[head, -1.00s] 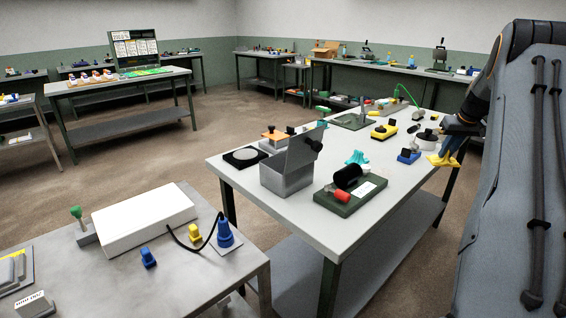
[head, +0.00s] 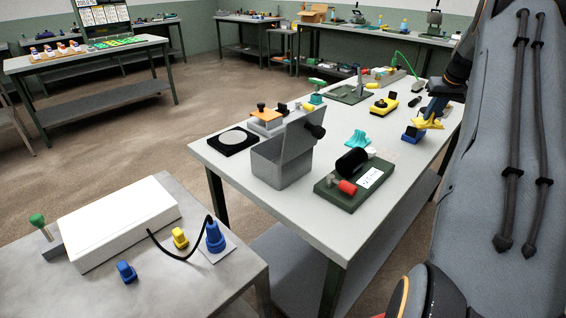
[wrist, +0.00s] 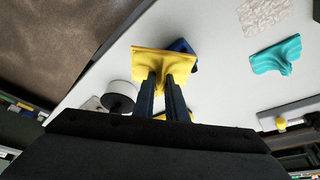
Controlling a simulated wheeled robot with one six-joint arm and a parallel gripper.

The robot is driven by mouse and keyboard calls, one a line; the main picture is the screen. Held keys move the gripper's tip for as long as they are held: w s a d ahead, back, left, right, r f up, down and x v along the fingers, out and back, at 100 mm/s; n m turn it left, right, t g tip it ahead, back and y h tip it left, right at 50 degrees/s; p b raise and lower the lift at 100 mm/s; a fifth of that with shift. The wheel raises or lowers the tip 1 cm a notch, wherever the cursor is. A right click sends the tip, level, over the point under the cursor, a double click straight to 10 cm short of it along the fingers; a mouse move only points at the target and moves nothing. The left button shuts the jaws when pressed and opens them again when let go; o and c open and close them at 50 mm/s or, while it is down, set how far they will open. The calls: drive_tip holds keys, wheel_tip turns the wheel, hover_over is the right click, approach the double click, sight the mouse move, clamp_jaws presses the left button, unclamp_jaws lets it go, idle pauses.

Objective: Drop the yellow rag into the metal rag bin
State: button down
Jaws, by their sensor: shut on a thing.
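The yellow rag (head: 428,123) hangs in my gripper (head: 433,108), above the right side of the long table. In the wrist view the rag (wrist: 150,60) is pinched between the two dark fingertips of my gripper (wrist: 162,85). The metal rag bin (head: 278,168) is a grey box near the table's front-left part. Its lid (head: 305,135), with a black knob, stands raised and tilted. The inside of the bin is mostly hidden in the head view. The rag is well to the right of the bin and apart from it. I cannot make out the bin in the wrist view.
A blue-based item (head: 411,136) sits just below the rag. A teal rag (head: 357,139) and a green board with a black cylinder (head: 352,161) lie between gripper and bin. A black square pad (head: 232,139) lies left of the bin. Yellow-black item (head: 384,106) stands farther back.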

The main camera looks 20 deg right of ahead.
drive_tip(key=shift+w+a, duration=0.1)
drive_tip(key=shift+a, duration=0.05)
drive_tip(key=w+a+r+n+y+p, duration=0.1)
drive_tip(key=w+a+r+n+p, duration=0.1)
drive_tip(key=a, duration=0.7)
drive_tip(key=w+a+r+n+p, duration=0.1)
drive_tip(key=a+r+p, duration=0.2)
drive_tip(key=a, duration=0.7)
drive_tip(key=w+a+r+n+y+p, duration=0.1)
drive_tip(key=w+a+r+n+p, duration=0.1)
drive_tip(key=a, duration=0.7)
drive_tip(key=s+a+r+n+p, duration=0.1)
drive_tip(key=s+a+r+p, duration=0.15)
drive_tip(key=a, duration=0.55)
drive_tip(key=s+a+r+n+y+p, duration=0.1)
drive_tip(key=s+a+n, duration=0.15)
drive_tip(key=a, duration=0.65)
drive_tip(key=s+a+r+n+p, duration=0.15)
drive_tip(key=s+a, duration=0.25)
drive_tip(key=a, duration=0.4)
drive_tip(key=shift+m, duration=0.4)
drive_tip(key=f+b, duration=0.1)
drive_tip(key=f, duration=0.1)
drive_tip(key=f+b, duration=0.1)
drive_tip(key=f, duration=0.1)
drive_tip(key=a+f, duration=0.1)
drive_tip(key=f, duration=0.1)
drive_tip(key=shift+b, duration=0.4)
drive_tip(key=shift+r, duration=0.1)
